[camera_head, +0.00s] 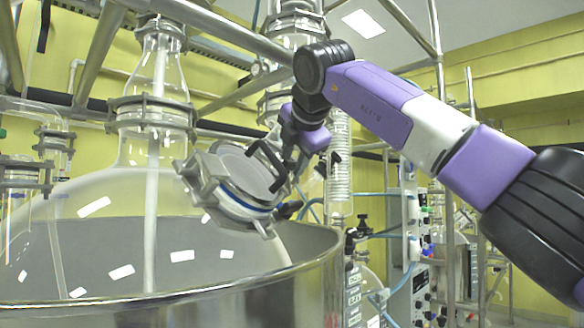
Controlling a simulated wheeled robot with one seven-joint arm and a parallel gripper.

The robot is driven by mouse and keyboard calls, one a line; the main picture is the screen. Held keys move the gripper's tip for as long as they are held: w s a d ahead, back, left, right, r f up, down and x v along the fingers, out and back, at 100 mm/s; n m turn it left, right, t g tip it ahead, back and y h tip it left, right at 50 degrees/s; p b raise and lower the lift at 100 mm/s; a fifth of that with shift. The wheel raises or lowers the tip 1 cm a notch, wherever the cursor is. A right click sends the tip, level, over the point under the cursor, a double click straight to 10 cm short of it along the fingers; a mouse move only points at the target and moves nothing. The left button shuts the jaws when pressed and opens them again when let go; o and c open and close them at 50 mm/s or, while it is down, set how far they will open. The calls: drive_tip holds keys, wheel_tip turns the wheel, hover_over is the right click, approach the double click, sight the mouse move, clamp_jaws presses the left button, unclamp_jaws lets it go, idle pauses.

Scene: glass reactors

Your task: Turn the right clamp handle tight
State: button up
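A round lid (240,172) with a metal clamp ring sits tilted on the side port of the large glass reactor (100,205). A dark bar handle (264,160) stands at the lid's upper right. A small black knob-like part (289,209) shows at the ring's right edge; it looks like the right clamp handle, but I cannot tell its turn or tightness. My gripper (287,172) reaches down from the upper right to the lid's right side, close to both dark parts. Its fingers are small and merge with them, so I cannot tell whether it touches or holds either.
The steel vessel rim (180,298) curves below the lid. Metal frame tubes (215,27) cross above. A glass coil column (340,175) stands just right of my gripper, with blue hoses (380,235) and a control panel (412,250) farther right. Space around the lid is tight.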

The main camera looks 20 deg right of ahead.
drive_tip(key=b+v, duration=0.1)
drive_tip(key=v, duration=0.5)
drive_tip(key=shift+s+a, duration=0.1)
drive_tip(key=shift+f, duration=0.1)
